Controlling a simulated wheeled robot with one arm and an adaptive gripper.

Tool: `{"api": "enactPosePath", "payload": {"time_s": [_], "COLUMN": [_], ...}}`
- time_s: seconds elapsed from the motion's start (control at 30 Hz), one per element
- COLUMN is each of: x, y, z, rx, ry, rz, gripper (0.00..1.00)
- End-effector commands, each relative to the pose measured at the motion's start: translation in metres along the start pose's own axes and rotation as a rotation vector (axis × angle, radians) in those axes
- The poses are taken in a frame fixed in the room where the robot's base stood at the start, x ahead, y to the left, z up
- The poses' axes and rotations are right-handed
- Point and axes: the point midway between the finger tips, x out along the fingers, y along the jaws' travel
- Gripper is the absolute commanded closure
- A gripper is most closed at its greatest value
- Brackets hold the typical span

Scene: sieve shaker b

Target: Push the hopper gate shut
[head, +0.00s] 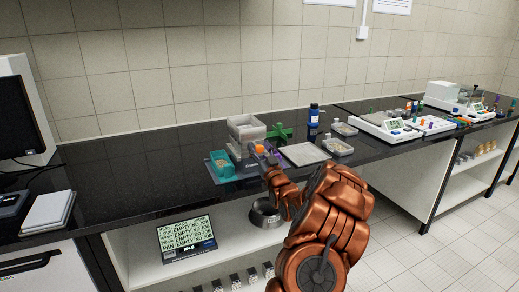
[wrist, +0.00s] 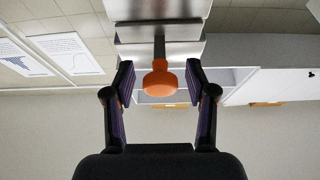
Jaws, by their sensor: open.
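In the head view, a grey box-shaped hopper (head: 246,128) stands on the black bench. A small orange knob (head: 259,149) shows at its front, just beyond my gripper (head: 269,160). In the wrist view, the orange knob (wrist: 160,79) sits on the end of a grey metal rod (wrist: 159,47) that runs into stepped metal surfaces, likely the hopper gate. My gripper (wrist: 160,88) is open, with one finger on each side of the knob. Gaps show between the knob and both fingers. How far the gate stands out is hard to tell.
A teal bin (head: 221,166) stands left of the hopper. A green cross-shaped object (head: 280,132), a flat tray (head: 304,154) and a blue bottle (head: 314,116) stand to the right. A display panel (head: 188,237) is below the bench edge. The bench further left is clear.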

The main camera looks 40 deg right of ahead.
Motion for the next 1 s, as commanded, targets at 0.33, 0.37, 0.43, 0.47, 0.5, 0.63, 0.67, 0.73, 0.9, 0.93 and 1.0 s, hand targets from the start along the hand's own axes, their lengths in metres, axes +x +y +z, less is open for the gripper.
{"api": "enactPosePath", "payload": {"time_s": [0.33, 0.37, 0.43, 0.47, 0.5, 0.63, 0.67, 0.73, 0.9, 0.93, 1.0], "x": [-0.006, -0.008, -0.016, -0.019, -0.025, -0.043, -0.047, -0.057, -0.08, -0.084, -0.093], "y": [0.0, 0.0, 0.001, 0.0, 0.0, 0.001, 0.001, 0.001, 0.001, 0.001, 0.001], "z": [0.0, 0.0, 0.001, 0.001, 0.002, 0.001, 0.001, 0.001, 0.001, 0.001, 0.001], "rx": [-0.001, -0.001, 0.001, 0.002, 0.003, 0.001, 0.001, 0.003, 0.0, 0.001, 0.002], "ry": [0.0, 0.0, -0.002, -0.003, -0.005, -0.002, -0.002, -0.004, -0.002, -0.001, -0.004], "rz": [-0.001, -0.001, 0.0, 0.0, 0.001, 0.001, 0.001, 0.002, 0.001, 0.002, 0.003], "gripper": [0.44, 0.44, 0.44, 0.44, 0.44, 0.44, 0.44, 0.44, 0.44, 0.44, 0.44]}}
